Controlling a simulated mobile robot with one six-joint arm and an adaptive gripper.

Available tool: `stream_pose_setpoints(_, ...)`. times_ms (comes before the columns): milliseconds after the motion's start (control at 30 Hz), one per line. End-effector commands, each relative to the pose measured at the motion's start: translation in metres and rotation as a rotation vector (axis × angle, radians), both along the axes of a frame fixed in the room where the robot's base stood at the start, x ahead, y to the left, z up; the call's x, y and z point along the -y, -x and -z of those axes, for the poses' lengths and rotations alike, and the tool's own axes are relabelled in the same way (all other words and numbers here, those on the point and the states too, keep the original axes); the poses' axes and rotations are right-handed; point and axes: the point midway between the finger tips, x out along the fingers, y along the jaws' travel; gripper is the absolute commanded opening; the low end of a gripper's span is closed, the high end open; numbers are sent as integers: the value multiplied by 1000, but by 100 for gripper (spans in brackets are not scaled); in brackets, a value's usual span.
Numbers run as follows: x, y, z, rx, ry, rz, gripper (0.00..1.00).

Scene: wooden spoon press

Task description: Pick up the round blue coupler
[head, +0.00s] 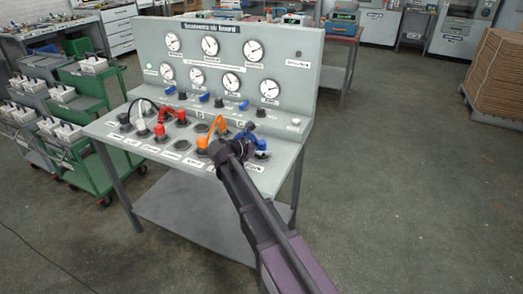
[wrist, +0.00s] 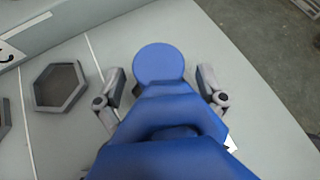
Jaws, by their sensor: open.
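The round blue coupler (head: 261,145) is at the right end of the bench's sloping deck in the head view, partly hidden by my gripper (head: 240,149). In the wrist view its round blue head (wrist: 158,63) lies between the two fingers of my gripper (wrist: 161,78). A larger blue body (wrist: 175,125) runs from it toward the camera and fills the lower middle. The fingers are open, one on each side, with a visible gap at the round head. Whether they touch the body lower down is hidden.
An orange hose (head: 214,128) arches up just left of my gripper. Red couplers (head: 160,130) and a white hose (head: 142,113) stand further left. An empty hexagonal socket (wrist: 60,87) is left of the fingers. A gauge panel (head: 290,63) rises behind the deck.

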Motion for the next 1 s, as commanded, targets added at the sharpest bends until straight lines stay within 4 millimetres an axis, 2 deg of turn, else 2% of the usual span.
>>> stream_pose_setpoints(200, 0, 0, 0, 0, 0, 1, 90)
stream_pose_setpoints(500, 1, 0, 0, 0, 0, 1, 0)
stream_pose_setpoints(1000, 1, 0, -4, 0, 0, 2, 0)
